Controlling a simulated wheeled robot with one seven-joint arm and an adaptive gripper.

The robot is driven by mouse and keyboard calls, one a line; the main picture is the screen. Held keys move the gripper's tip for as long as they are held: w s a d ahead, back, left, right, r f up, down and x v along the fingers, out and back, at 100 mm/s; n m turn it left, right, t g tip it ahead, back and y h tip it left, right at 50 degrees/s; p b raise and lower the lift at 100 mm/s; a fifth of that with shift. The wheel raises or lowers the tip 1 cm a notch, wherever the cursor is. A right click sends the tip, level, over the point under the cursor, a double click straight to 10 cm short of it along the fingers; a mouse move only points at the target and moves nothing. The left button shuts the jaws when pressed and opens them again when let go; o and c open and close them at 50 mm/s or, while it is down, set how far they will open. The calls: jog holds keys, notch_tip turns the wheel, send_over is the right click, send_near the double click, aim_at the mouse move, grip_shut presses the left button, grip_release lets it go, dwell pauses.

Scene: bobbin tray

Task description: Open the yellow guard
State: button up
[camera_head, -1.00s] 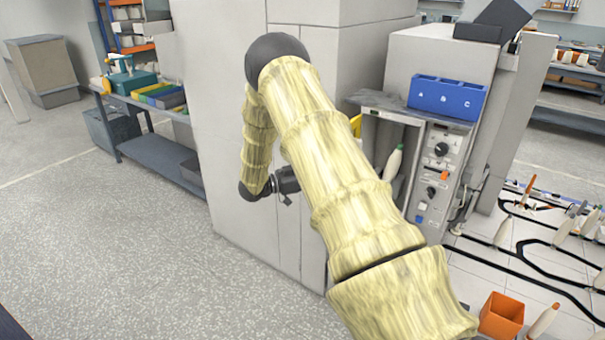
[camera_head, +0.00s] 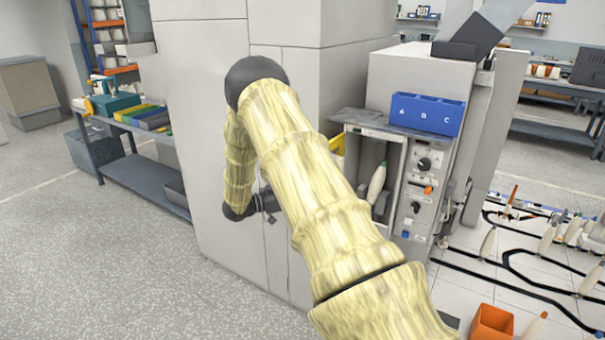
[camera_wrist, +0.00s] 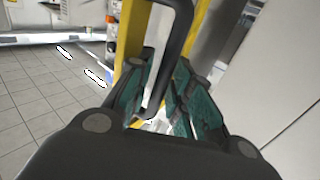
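The yellow guard (camera_head: 337,143) shows as a small yellow piece at the machine's left front edge in the head view, mostly hidden behind my arm. In the wrist view its yellow bars (camera_wrist: 132,32) stand upright, with a black loop handle (camera_wrist: 181,45) in front of them. My gripper (camera_wrist: 160,78) has its green-padded fingers on either side of the handle's bar. The fingers stand apart, with space beside the bar; I see no firm grip. In the head view the fingertips are hidden behind my arm.
The grey machine (camera_head: 418,190) has a knob panel, an open bay holding a white bobbin (camera_head: 377,183), and a blue A-B-C box (camera_head: 427,113) on top. A tall grey cabinet (camera_head: 200,110) stands left of it. An orange bin (camera_head: 491,322) stands at lower right. Floor is clear at left.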

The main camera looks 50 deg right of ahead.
jog(key=v, duration=1.2)
dwell(0.4)
